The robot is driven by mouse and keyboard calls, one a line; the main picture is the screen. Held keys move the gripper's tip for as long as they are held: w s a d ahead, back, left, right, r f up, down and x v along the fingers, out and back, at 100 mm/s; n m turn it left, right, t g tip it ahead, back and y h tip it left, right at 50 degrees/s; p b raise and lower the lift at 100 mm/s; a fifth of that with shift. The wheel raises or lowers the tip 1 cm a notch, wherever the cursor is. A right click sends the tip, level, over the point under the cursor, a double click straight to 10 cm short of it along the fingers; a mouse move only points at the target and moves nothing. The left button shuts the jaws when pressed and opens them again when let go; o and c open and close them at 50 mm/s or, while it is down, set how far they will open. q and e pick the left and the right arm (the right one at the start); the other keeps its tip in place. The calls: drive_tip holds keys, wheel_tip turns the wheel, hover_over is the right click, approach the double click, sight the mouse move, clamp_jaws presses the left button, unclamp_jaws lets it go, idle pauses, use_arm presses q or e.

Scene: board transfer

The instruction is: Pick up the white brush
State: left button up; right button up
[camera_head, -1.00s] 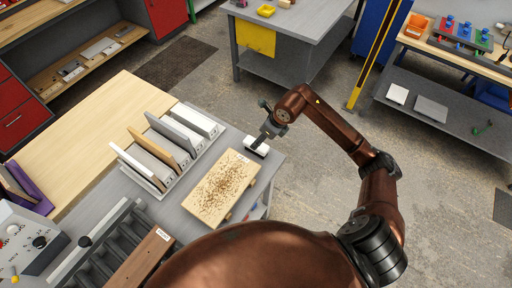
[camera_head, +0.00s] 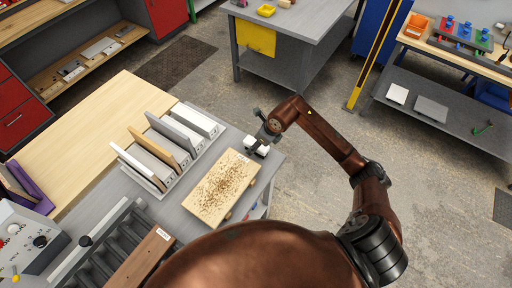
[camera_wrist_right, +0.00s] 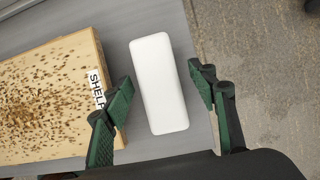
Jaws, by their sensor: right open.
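The white brush (camera_wrist_right: 158,84) lies on the grey bench between the light wooden board and the bench edge. In the head view the brush (camera_head: 256,147) is partly hidden by my right gripper (camera_head: 262,138). In the right wrist view my right gripper (camera_wrist_right: 165,108) is open, with one green finger on each side of the brush's near end. Gaps show between the fingers and the brush. My left gripper is not in view.
A speckled wooden board (camera_head: 222,187) labelled SHELF lies left of the brush. A rack (camera_head: 140,177) with several upright boards stands farther left. A roller frame (camera_head: 104,246) and a brown board (camera_head: 144,262) are at the lower left. The bench edge is close on the brush's right.

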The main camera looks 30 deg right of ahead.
sight(254, 142)
drive_tip(key=shift+f, duration=0.2)
drive_tip(key=shift+c, duration=0.5)
drive_tip(key=c, duration=1.2)
drive_tip(key=shift+r, duration=0.1)
drive_tip(key=shift+w+r, duration=0.1)
drive_tip(key=shift+r, duration=0.4)
wheel_tip(254, 142, up, 3)
drive_tip(key=shift+r, duration=0.1)
drive_tip(key=s+r, duration=0.3)
drive_tip(key=s, duration=0.1)
drive_tip(key=s+a+r, duration=0.1)
drive_tip(key=s+r, duration=0.2)
drive_tip(key=s, duration=0.2)
drive_tip(key=s+r, duration=0.3)
drive_tip(key=s, duration=0.2)
drive_tip(key=shift+a+r+b, duration=0.1)
drive_tip(key=shift+a+b, duration=0.2)
drive_tip(key=shift+a, duration=0.05)
